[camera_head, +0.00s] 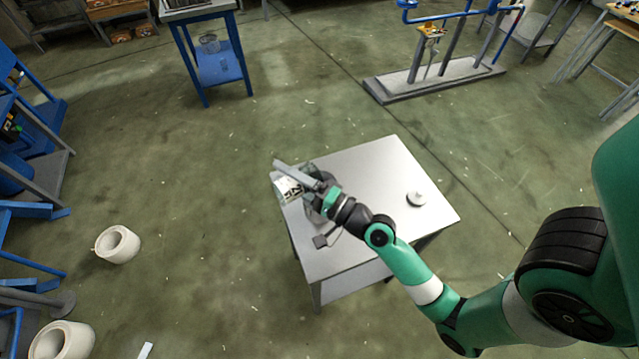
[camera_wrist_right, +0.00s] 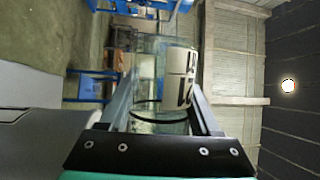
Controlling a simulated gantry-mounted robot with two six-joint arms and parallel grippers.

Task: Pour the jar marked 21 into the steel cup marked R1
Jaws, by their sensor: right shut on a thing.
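A clear glass jar (camera_wrist_right: 150,72) with a white label (camera_wrist_right: 180,78) is between the two fingers of my right gripper (camera_wrist_right: 166,108) in the right wrist view. The label has dark marks that I cannot read for certain. In the head view the jar's label (camera_head: 289,188) shows at the left edge of the table, and my right gripper (camera_head: 305,180) is shut on the jar. A grey, rounded thing (camera_head: 313,212) is partly hidden under the gripper; it may be the steel cup, but no R1 mark shows. My left gripper is in neither view.
The grey table (camera_head: 375,165) is mostly bare. A small white round piece (camera_head: 416,198) lies at its right side. A small dark piece (camera_head: 321,241) is near the left edge. A blue table (camera_head: 228,70) and a pipe stand (camera_head: 430,85) are farther back.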

